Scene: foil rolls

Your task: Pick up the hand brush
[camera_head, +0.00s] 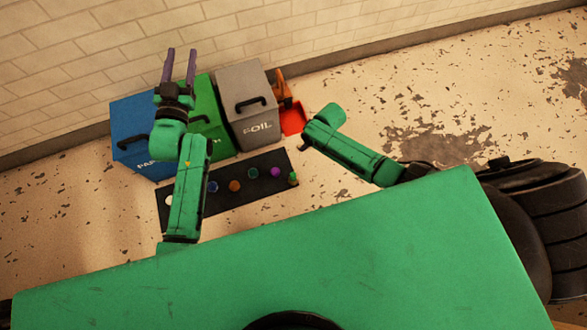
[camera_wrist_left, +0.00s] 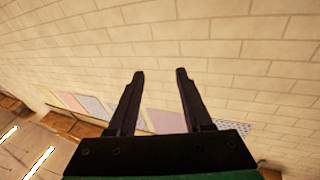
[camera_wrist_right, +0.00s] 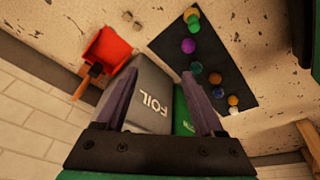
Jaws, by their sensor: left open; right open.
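A red dustpan (camera_head: 292,118) lies on the floor at the right of the grey FOIL bin, by the wall. An orange-brown piece (camera_head: 281,88), perhaps the hand brush, stands beside it against the wall. In the right wrist view the red dustpan (camera_wrist_right: 108,49) is at upper left, with a brown wooden handle (camera_wrist_right: 86,82) beside it; bristles cannot be made out. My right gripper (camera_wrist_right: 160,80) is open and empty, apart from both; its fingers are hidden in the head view. My left gripper (camera_head: 181,52) is open and empty, raised before the wall above the bins.
A blue bin (camera_head: 140,115), a green bin (camera_head: 210,100) and the grey FOIL bin (camera_head: 245,90) stand along the brick wall. A black mat (camera_head: 225,192) with several coloured round pieces lies before them. The floor at the right is clear.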

